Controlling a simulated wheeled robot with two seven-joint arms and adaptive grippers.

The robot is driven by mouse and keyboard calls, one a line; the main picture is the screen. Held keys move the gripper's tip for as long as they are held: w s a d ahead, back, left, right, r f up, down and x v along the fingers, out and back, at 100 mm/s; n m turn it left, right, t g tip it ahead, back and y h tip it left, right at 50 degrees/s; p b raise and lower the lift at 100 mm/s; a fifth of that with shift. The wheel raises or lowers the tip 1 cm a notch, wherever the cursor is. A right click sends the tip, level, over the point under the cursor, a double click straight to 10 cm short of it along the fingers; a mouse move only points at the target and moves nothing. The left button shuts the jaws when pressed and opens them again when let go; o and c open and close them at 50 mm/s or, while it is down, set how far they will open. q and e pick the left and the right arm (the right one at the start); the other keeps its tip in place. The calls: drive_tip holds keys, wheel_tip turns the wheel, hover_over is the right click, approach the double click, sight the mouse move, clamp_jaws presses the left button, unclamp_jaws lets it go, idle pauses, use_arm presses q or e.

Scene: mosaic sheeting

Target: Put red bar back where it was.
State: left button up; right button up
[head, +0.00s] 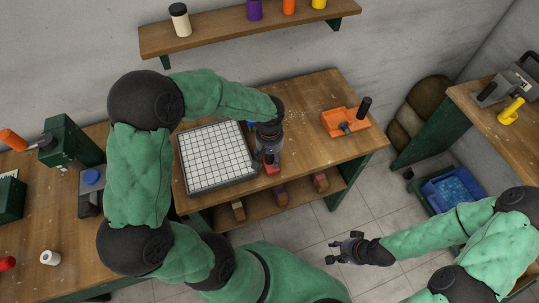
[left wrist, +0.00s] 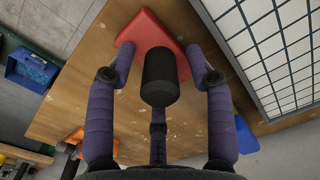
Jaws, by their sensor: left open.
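The red bar (left wrist: 150,28), a flat red piece, lies on the wooden bench; a black cylindrical knob (left wrist: 159,78) shows in front of it in the left wrist view. In the head view only a small red part (head: 272,169) shows at the bench's front edge, below my left gripper (head: 269,158). In the left wrist view my left gripper (left wrist: 162,62) is open, its purple fingers on either side of the knob and reaching toward the red piece. I cannot tell whether they touch it. My right gripper (head: 340,251) is open and empty over the floor.
A white gridded tile sheet in a grey tray (head: 246,177) lies left of my left gripper. An orange tool (head: 336,121) with a black handle stands at the bench's right. A shelf (head: 220,37) with bottles hangs behind. A blue crate (head: 455,190) stands on the floor.

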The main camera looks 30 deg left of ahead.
use_arm(q)
wheel_tip(320, 180, up, 12)
drive_tip(key=p, duration=0.2)
drive_tip(key=shift+p, duration=0.4)
drive_tip(key=shift+a+r, duration=0.1)
